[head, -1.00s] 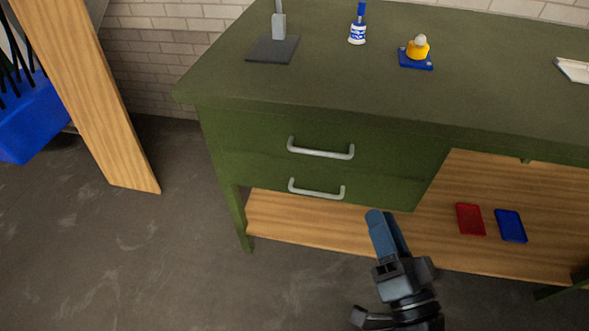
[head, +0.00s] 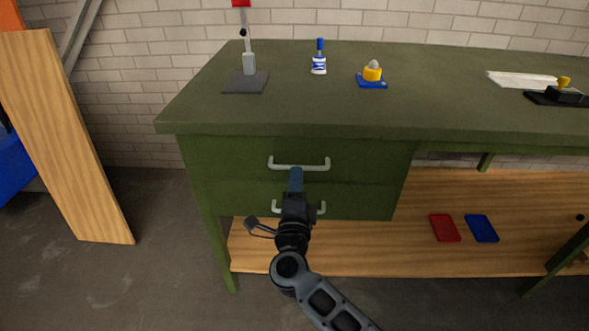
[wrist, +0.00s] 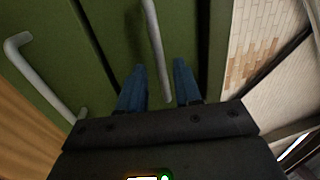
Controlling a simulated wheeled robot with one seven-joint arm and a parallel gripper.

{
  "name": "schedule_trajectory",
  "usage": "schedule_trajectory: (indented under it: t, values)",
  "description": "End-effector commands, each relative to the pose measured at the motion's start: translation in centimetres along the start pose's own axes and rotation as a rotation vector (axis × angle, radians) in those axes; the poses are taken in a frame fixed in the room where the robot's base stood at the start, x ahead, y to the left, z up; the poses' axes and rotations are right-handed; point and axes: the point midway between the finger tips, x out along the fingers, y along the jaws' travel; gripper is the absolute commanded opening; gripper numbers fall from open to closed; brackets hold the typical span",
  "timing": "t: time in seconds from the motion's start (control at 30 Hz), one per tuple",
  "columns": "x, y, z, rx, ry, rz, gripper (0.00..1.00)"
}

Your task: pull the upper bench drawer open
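The green upper drawer (head: 225,155) is shut, flush under the bench top, with a pale bar handle (head: 300,167). My gripper (head: 296,178) is in front of it, its blue fingers reaching up to the handle's lower middle. In the wrist view my gripper (wrist: 160,68) is open, one blue finger on each side of the upper handle (wrist: 154,35). The bar lies between the fingers with gaps visible; I cannot tell how deep it sits. The lower drawer (head: 370,203) is also shut, its handle partly hidden by my gripper; that handle shows in the wrist view (wrist: 40,82).
The green bench top (head: 430,105) overhangs the drawers and carries a glue bottle (head: 319,64), a yellow-and-blue part (head: 372,76) and a stand (head: 246,84). A wooden board (head: 65,140) leans at left. Red (head: 445,228) and blue (head: 482,228) trays lie on the lower shelf. Floor in front is clear.

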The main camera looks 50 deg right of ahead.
Motion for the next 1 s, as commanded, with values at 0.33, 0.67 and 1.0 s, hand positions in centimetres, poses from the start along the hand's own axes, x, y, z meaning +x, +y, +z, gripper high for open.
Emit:
schedule_trajectory:
  t: [0.33,0.67,1.0]
  values:
    - [4.4,0.0,0.0,-0.001,0.0,-0.001,0.34]
    - [4.8,0.0,0.0,-0.002,-0.001,0.0,0.34]
    - [4.8,0.0,0.0,-0.002,-0.001,0.0,0.03]
